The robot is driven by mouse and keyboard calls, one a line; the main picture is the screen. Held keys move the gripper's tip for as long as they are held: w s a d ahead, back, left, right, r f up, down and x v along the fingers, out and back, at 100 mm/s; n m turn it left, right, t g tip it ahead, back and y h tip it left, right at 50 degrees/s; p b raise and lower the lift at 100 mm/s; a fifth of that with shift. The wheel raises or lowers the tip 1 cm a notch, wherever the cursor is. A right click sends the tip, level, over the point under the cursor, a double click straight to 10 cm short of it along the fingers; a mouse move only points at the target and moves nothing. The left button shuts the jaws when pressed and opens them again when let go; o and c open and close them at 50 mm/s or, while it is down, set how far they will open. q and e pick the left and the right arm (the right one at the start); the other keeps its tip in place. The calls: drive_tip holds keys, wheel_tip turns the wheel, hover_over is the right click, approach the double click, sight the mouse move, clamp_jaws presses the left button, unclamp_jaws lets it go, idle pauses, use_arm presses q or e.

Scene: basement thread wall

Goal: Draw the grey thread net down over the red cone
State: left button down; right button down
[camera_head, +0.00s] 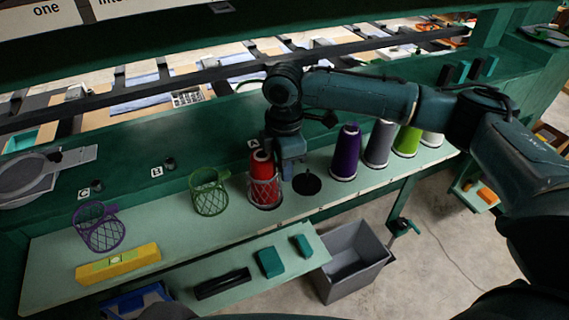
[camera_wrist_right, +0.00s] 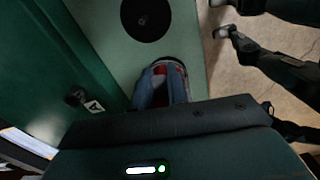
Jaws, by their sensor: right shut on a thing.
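The red cone (camera_head: 261,166) stands on the pale green shelf, between the green net and a dark round disc. The grey thread net (camera_head: 265,193) is around the cone's lower part, with its white-grey mesh showing over the red. The cone's top stands clear above the mesh. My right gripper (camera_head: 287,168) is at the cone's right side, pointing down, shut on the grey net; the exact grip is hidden. My left gripper is not in view.
A purple net (camera_head: 98,226) and a green net (camera_head: 209,192) stand to the left. Purple (camera_head: 346,152), grey (camera_head: 380,143) and lime (camera_head: 407,141) cones stand to the right. A yellow level (camera_head: 118,263) lies at front left. A grey bin (camera_head: 352,258) is below.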

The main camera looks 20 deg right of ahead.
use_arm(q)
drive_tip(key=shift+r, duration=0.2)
use_arm(e)
drive_tip(key=shift+f, duration=0.3)
idle(0.3)
drive_tip(key=c, duration=1.3)
unclamp_jaws()
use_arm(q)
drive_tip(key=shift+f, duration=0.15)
use_arm(e)
drive_tip(key=shift+r, duration=0.1)
use_arm(q)
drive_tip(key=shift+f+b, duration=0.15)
drive_tip(key=shift+b, duration=0.35)
use_arm(e)
wheel_tip(320, 180, up, 13)
